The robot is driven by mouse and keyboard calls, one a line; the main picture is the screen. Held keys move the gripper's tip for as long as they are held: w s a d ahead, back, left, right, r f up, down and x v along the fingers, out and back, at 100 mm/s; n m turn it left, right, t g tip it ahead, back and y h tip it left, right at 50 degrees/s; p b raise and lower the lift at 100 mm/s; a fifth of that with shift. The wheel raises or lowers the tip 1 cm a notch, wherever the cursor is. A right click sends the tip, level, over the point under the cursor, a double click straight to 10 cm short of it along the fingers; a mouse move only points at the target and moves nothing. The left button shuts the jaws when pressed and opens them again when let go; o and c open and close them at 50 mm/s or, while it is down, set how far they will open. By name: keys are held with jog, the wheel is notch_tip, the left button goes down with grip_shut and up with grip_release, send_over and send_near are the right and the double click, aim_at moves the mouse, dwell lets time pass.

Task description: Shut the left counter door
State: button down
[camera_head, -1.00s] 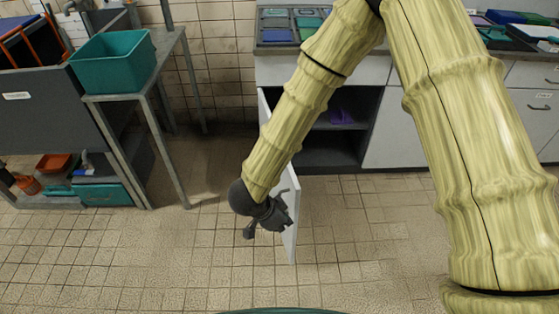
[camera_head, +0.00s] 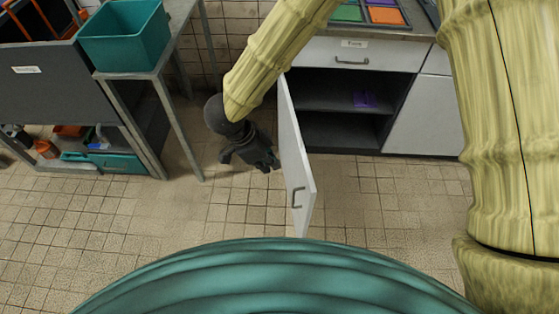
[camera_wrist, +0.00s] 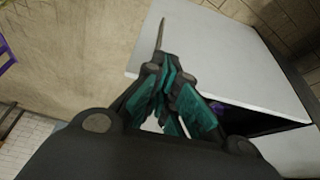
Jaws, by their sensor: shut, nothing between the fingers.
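The left counter door (camera_head: 290,135) is a white panel that stands wide open, swung out from the counter toward me. Its grey handle (camera_head: 297,198) is on the left, outer face near the free edge. My gripper (camera_head: 270,161) is shut and empty, left of the door, close to its outer face; I cannot tell whether it touches. In the wrist view the closed fingers (camera_wrist: 163,72) are in front of a pale panel (camera_wrist: 225,50) that seems to be the door.
The open cabinet (camera_head: 335,130) has a dark shelf with a purple item (camera_head: 365,99). A drawer (camera_head: 352,55) is shut above it. A grey metal table (camera_head: 165,110) with a teal bin (camera_head: 125,35) stands to the left. The tiled floor between is clear.

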jog(key=shift+w+d+f, duration=0.3)
jog(key=shift+d+f, duration=0.95)
jog(key=shift+f, duration=0.15)
jog(key=shift+w+d+f, duration=0.25)
jog(key=shift+d+f, duration=0.95)
jog(key=shift+f, duration=0.2)
jog(key=shift+w+d+f, duration=0.3)
jog(key=shift+d+f, duration=0.95)
jog(key=shift+f, duration=0.15)
jog(key=shift+d, duration=0.1)
